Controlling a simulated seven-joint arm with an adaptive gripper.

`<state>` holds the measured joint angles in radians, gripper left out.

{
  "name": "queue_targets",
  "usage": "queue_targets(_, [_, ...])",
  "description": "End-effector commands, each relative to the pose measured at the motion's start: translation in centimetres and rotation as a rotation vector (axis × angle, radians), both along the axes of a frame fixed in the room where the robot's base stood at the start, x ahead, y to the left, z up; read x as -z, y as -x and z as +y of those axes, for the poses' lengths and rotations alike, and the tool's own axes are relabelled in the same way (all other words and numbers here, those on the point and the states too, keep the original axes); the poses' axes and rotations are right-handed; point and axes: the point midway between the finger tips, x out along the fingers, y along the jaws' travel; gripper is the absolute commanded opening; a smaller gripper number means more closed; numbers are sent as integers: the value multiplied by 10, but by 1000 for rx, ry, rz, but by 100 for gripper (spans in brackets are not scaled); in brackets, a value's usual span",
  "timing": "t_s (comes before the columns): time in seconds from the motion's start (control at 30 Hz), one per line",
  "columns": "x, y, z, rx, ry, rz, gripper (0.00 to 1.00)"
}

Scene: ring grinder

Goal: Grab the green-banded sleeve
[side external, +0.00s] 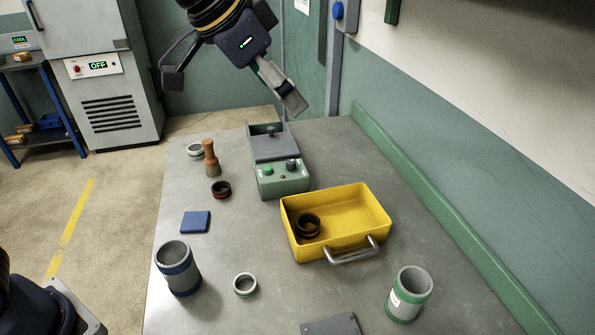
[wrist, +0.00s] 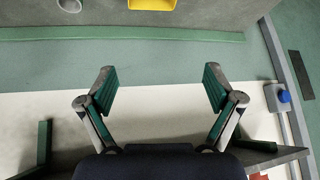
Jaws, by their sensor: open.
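The green-banded sleeve (side external: 408,294) is a grey hollow cylinder with green bands and a white label. It stands upright on the bench at the near right in the side view. My gripper (side external: 233,90) is high above the far end of the bench, well away from the sleeve. In the wrist view my gripper (wrist: 160,88) is open, with nothing between its fingers, and faces the wall. A pale round rim (wrist: 68,5) is cut off at the top edge there; its band does not show.
A yellow tray (side external: 345,205) holding a dark ring (side external: 307,225) is mid-bench. A blue-banded sleeve (side external: 177,268) stands at the near left. A green-grey device (side external: 280,180), brush (side external: 210,158), blue pad (side external: 195,222) and loose rings lie about. A green rail (side external: 440,210) lines the wall side.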

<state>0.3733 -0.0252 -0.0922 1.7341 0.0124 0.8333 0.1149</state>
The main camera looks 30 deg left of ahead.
Motion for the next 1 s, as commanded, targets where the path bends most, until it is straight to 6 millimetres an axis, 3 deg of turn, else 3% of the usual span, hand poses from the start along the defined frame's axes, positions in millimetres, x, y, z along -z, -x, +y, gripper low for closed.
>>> queue_targets(0.03, [17,-9,-43,80,-8,30,91])
queue_targets(0.1, [39,-13,-93,170,-16,59,91])
queue_targets(0.2, [76,-6,-150,271,-32,111,91])
queue_targets(0.3, [111,11,-186,340,-57,163,91])
queue_targets(0.4, [134,26,-201,379,-80,200,91])
queue_targets(0.5, [143,30,-209,392,-84,203,91])
queue_targets(0.8, [206,16,-229,390,-85,206,91])
queue_targets(1.0, [236,8,-239,390,-84,203,91])
